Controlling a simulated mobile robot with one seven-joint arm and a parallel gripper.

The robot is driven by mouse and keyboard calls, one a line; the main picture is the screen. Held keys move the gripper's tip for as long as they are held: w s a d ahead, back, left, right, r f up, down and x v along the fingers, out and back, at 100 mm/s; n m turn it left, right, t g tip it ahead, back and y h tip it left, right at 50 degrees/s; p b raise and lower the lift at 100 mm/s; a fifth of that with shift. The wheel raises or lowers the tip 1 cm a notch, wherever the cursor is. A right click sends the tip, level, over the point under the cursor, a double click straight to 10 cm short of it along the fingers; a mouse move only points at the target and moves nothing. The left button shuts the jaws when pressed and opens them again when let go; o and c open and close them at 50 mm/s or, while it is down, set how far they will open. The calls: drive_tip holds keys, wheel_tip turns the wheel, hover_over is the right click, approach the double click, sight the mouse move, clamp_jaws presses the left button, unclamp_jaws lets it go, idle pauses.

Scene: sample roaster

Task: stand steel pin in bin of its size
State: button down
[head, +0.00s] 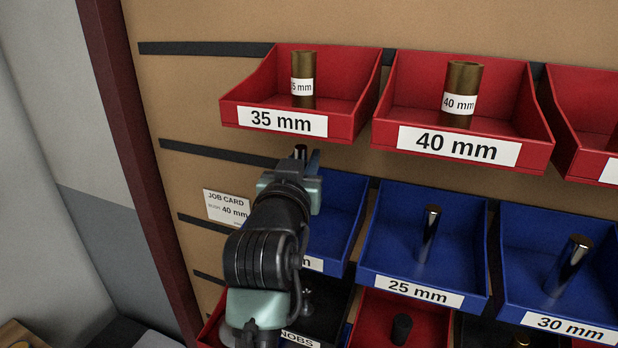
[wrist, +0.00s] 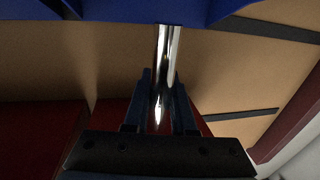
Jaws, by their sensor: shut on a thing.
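My gripper (head: 303,166) is shut on a shiny steel pin (wrist: 168,50). In the head view only the pin's end (head: 300,150) shows above the fingers. In the wrist view the pin stands between the two dark fingers (wrist: 160,95), and its far end meets the edge of a blue surface; I cannot tell whether they touch. My arm covers much of the leftmost blue bin (head: 342,215) and most of its label. The 25 mm blue bin (head: 385,250) holds an upright steel pin (head: 430,232). The 30 mm blue bin (head: 515,285) holds a thicker pin (head: 568,264).
Above are red bins, 35 mm (head: 345,112) and 40 mm (head: 515,140), each with a brass bush. A job card (head: 227,207) reading 40 mm hangs left of my arm. Below are more bins, one with a dark knob (head: 401,328). A dark red post (head: 130,150) edges the board.

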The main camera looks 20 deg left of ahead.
drive_tip(key=f+p, duration=0.1)
drive_tip(key=f, duration=0.1)
drive_tip(key=w+f+p, duration=0.1)
drive_tip(key=f, duration=0.1)
drive_tip(key=f+p, duration=0.1)
drive_tip(key=f, duration=0.1)
drive_tip(key=shift+w, duration=0.35)
drive_tip(key=shift+w+f+p, duration=0.2)
drive_tip(key=shift+f+p, duration=0.2)
drive_tip(key=shift+p, duration=0.1)
drive_tip(key=shift+f, duration=0.1)
drive_tip(key=shift+f+b, duration=0.15)
drive_tip(key=shift+b, duration=0.15)
drive_tip(key=c, duration=0.7)
unclamp_jaws()
drive_tip(key=shift+c, duration=0.2)
